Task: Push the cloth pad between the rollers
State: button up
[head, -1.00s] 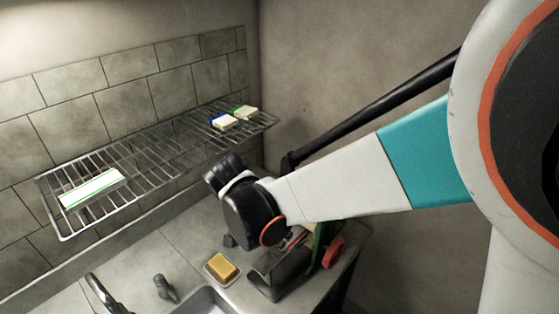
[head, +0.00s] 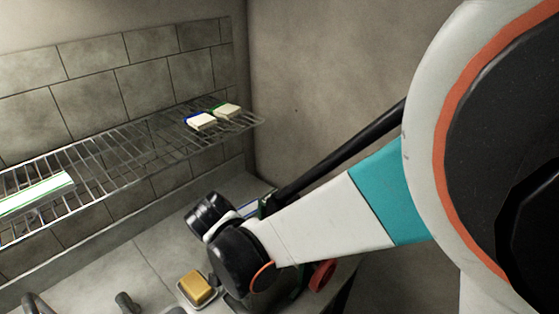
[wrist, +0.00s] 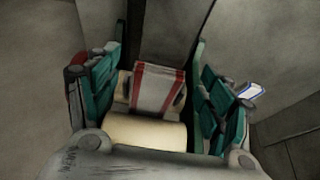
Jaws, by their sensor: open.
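The cloth pad (wrist: 158,88), white with red stripes, shows in the middle of the wrist view. It stands up behind the near cream roller (wrist: 145,132); another cream roller shows partly behind it. Whether its lower edge lies in the gap between the rollers I cannot tell. My gripper (wrist: 160,60) is open, its teal fingers to the left and right of the pad, apart from it. In the head view my arm hides the pad and most of the roller device; its red handle (head: 322,275) shows below the arm.
A yellow sponge or soap on a dish (head: 197,288) lies on the counter left of my wrist.

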jog(key=shift+c, duration=0.5)
jog(key=c, duration=1)
jog(key=o, duration=1.1)
